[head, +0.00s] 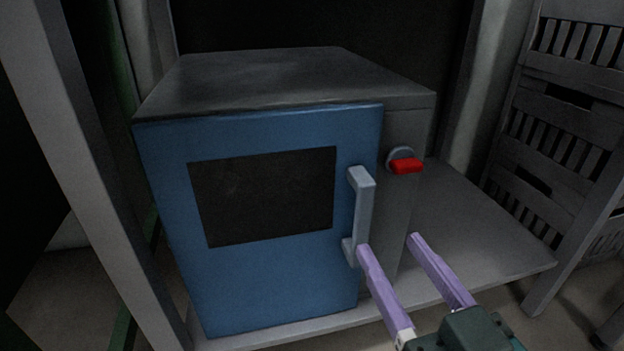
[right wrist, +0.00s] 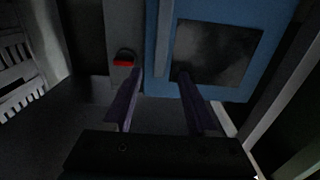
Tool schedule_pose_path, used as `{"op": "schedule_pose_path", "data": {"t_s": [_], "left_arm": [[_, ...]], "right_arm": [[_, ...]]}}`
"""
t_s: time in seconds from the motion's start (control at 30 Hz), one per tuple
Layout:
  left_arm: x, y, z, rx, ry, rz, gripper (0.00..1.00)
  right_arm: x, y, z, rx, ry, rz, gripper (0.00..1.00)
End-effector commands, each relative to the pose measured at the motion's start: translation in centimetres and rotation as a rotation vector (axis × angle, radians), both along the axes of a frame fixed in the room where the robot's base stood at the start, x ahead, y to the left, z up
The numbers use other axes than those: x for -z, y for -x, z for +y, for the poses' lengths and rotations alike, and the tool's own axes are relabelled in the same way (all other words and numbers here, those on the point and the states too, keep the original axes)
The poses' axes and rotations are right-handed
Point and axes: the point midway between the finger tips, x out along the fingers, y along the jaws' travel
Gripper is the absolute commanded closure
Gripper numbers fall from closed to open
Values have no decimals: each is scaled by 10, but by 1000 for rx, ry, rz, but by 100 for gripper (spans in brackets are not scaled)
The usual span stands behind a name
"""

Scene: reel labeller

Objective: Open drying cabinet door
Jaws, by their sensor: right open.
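The drying cabinet (head: 290,80) is a grey box with a blue door (head: 270,285) on its front. The door appears shut and has a dark window (head: 265,195). A grey upright handle (head: 362,205) stands near the door's right edge. My right gripper (head: 386,242) has purple fingers, open and empty. Its left fingertip is close to the handle's lower end; its right fingertip is to the right of the handle. I cannot tell whether they touch. In the right wrist view the open fingers (right wrist: 159,74) point at the blue door (right wrist: 225,92). My left gripper is out of view.
A red switch (head: 406,166) sits on the cabinet's front frame, right of the door. The cabinet stands on a grey shelf (head: 470,230) with free room to its right. A grey post (head: 75,130) rises at the left. Slatted crates (head: 560,110) stand at the right.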

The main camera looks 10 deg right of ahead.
Motion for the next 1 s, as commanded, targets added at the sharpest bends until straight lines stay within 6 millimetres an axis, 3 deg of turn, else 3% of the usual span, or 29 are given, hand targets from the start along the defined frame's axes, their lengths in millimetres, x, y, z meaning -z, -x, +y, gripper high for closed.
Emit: {"op": "schedule_pose_path", "data": {"t_s": [0.3, 0.5, 0.87, 1.0], "left_arm": [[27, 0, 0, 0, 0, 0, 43], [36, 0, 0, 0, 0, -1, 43], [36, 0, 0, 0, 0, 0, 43], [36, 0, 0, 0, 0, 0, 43]], "right_arm": [[2, -60, 2, 0, -3, -5, 43], [0, -85, 3, -1, -2, -2, 43], [-2, -91, 3, -2, -1, 0, 43], [-1, -91, 3, -2, -1, 0, 58]]}}
